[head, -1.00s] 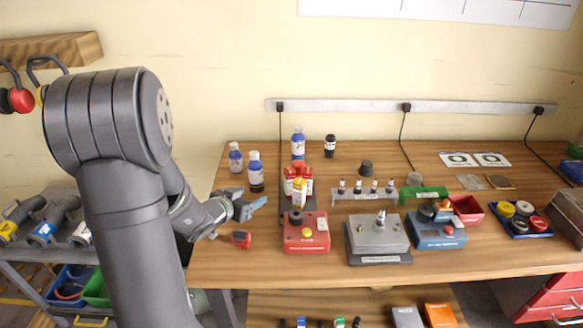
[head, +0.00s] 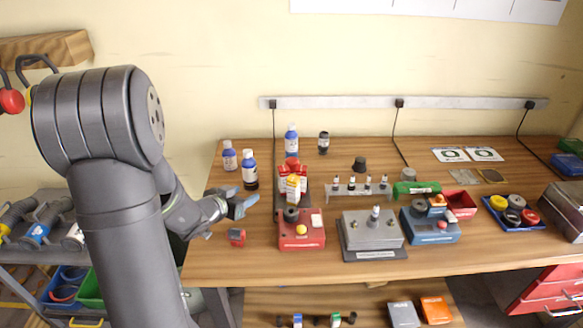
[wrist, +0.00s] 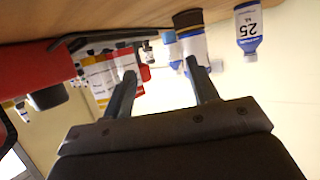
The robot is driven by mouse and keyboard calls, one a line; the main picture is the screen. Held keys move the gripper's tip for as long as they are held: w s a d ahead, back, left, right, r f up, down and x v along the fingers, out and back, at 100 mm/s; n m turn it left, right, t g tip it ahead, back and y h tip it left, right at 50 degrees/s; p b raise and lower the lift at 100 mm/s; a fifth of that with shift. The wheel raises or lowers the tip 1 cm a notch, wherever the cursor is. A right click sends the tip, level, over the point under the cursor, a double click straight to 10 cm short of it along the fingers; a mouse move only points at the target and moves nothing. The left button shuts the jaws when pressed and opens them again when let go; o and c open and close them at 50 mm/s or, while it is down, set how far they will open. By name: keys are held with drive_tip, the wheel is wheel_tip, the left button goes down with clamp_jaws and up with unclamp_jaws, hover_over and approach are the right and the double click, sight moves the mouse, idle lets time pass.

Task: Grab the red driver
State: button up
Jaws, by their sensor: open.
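My gripper (head: 243,204) is open and empty, low over the left part of the bench, left of the small rack (head: 280,205). In the wrist view its two fingers (wrist: 161,70) are spread apart. Red-topped items (head: 292,168) stand at this rack together with a yellow-and-white one (head: 294,187). They are small, and I cannot tell for sure which is the red driver. In the wrist view, upside down, a red item (wrist: 145,73) shows beyond the fingers, beside yellow-red labelled ones (wrist: 101,78).
Blue-capped bottles (head: 249,172) stand behind my gripper. A red box with a yellow button (head: 302,241) is right of it, then a grey box (head: 372,232) and a blue box (head: 432,230). The front strip of the bench (head: 300,270) is clear.

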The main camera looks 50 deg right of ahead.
drive_tip(key=shift+c, duration=0.7)
drive_tip(key=shift+r, duration=0.1)
